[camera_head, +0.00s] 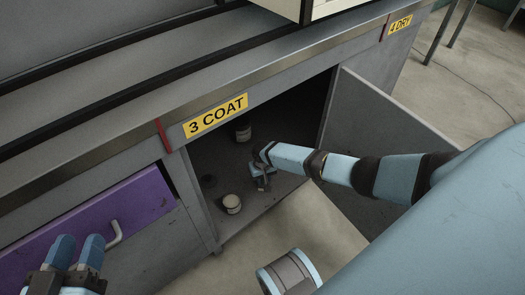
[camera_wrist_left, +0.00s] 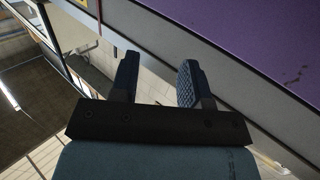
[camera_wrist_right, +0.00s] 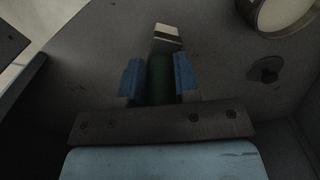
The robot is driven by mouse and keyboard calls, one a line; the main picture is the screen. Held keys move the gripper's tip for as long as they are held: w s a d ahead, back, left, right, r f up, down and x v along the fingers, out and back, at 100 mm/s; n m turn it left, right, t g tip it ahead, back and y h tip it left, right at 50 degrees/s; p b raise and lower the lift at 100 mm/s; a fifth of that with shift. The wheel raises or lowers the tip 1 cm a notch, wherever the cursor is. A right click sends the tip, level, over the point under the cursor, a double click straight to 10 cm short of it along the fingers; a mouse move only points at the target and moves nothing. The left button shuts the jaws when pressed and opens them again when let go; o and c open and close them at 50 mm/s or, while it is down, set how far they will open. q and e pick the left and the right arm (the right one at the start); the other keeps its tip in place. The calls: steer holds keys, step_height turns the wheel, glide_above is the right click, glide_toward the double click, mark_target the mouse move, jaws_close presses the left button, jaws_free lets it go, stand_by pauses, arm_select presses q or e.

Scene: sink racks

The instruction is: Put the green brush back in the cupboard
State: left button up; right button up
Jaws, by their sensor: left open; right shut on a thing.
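The open cupboard (camera_head: 285,130) is under the "3 COAT" label. My right gripper (camera_head: 263,180) is inside it, low over the cupboard floor. In the right wrist view my right gripper (camera_wrist_right: 158,80) is shut on the green brush (camera_wrist_right: 160,75), with its green part between the fingers and its pale end pointing away. Whether the brush touches the cupboard floor I cannot tell. My left gripper (camera_head: 75,252) is open and empty in front of the purple panel; it also shows in the left wrist view (camera_wrist_left: 158,75).
The cupboard door (camera_head: 385,130) stands open at the right. A purple panel (camera_head: 100,222) with a handle (camera_head: 115,235) is at the left.

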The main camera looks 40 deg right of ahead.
mark_target(263, 183)
step_height(263, 183, down, 4)
steer(key=b, duration=0.2)
steer(key=shift+w+f+b, duration=0.1)
steer(key=shift+f+b, duration=0.05)
steer(key=shift+b, duration=0.2)
steer(key=shift+f, duration=0.25)
steer(key=shift+r, duration=0.15)
steer(key=o, duration=1)
arm_select(q)
steer(key=shift+w+a+r+m+t, duration=0.15)
steer(key=shift+w+a+m+t, duration=0.4)
steer(key=shift+m, duration=0.45)
steer(key=shift+d, duration=0.1)
